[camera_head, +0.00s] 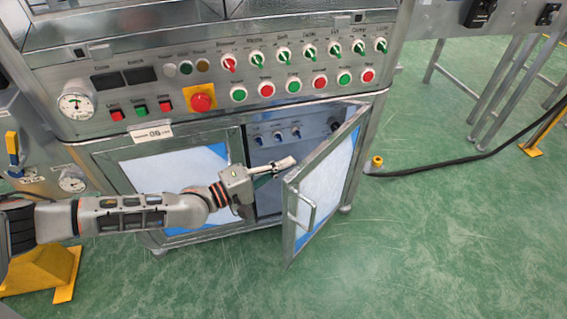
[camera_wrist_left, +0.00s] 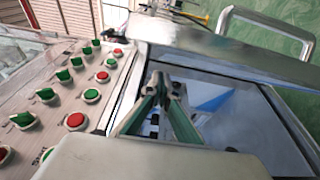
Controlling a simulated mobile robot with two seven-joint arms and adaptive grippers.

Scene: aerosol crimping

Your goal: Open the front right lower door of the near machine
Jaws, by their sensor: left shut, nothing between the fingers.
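The front right lower door (camera_head: 325,175) of the near machine (camera_head: 130,60) stands partly open, swung outward on its right side. Its handle (camera_head: 301,208) is on the outer face near the free edge; in the left wrist view the handle (camera_wrist_left: 268,30) shows at the top right. My left gripper (camera_head: 282,166) is shut and empty, with its fingers at the opening, beside the door's inner side near the free edge. I cannot tell if they touch the door. In the left wrist view the fingers (camera_wrist_left: 160,82) point toward the door edge. My right gripper is not in view.
The left lower door (camera_head: 170,175) is closed. Behind the open door is a compartment (camera_head: 265,155) with small knobs. A control panel (camera_head: 250,75) with switches and a red emergency button sits above. Green floor at the front right is clear; a black cable (camera_head: 430,168) runs right.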

